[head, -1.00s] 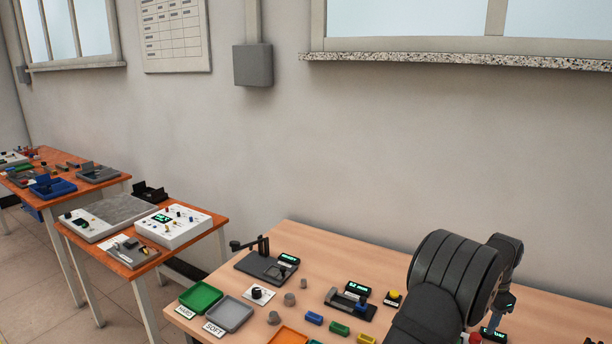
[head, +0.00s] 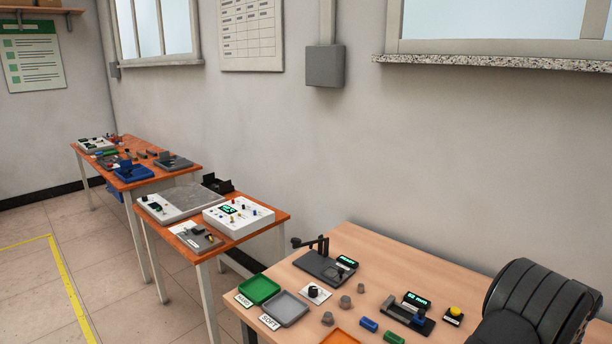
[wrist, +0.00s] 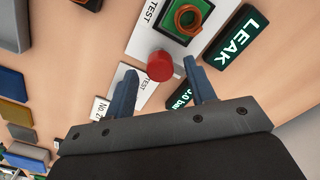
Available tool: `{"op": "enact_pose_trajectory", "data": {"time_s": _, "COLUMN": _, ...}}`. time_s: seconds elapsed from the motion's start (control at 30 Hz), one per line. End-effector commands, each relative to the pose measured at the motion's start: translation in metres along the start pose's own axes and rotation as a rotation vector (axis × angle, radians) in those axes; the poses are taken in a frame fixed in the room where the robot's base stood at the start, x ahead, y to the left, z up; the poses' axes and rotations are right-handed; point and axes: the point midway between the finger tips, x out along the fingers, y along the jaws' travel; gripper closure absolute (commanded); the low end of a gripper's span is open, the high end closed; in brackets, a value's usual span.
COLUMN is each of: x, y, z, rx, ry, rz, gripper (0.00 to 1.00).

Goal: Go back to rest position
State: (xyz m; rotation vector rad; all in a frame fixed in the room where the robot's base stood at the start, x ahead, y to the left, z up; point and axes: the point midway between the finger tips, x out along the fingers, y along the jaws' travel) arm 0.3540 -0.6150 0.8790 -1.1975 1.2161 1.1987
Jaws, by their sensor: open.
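My gripper (wrist: 158,92) shows in the wrist view with its two blue-grey fingers apart and nothing held between them. Beyond the fingertips is a red round button (wrist: 160,66) on a white plate marked TEST. I cannot tell whether a finger touches it. A green square with a copper-coloured ring (wrist: 187,18) lies above the button, beside a dark display reading LEAK (wrist: 236,48). In the head view only a dark ribbed part of my arm shows at the lower right, and the gripper is out of frame.
The near wooden table (head: 385,255) holds a green tray (head: 258,290), a grey tray (head: 285,309), a black fixture (head: 325,266), grey cylinders and a yellow button (head: 455,311). Orange-topped tables (head: 262,224) stand further left. Open floor (head: 110,265) lies at the left.

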Motion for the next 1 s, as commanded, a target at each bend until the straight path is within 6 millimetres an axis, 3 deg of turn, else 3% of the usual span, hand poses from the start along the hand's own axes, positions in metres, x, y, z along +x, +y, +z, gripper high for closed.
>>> {"op": "enact_pose_trajectory", "data": {"time_s": 0.87, "x": -0.169, "y": 0.000, "z": -0.001, "rx": 0.001, "ry": 0.004, "rz": -0.002, "gripper": 0.50}}
{"op": "enact_pose_trajectory", "data": {"time_s": 1.0, "x": -0.138, "y": 0.000, "z": 0.001, "rx": 0.001, "ry": -0.003, "rz": 0.001, "gripper": 0.50}}
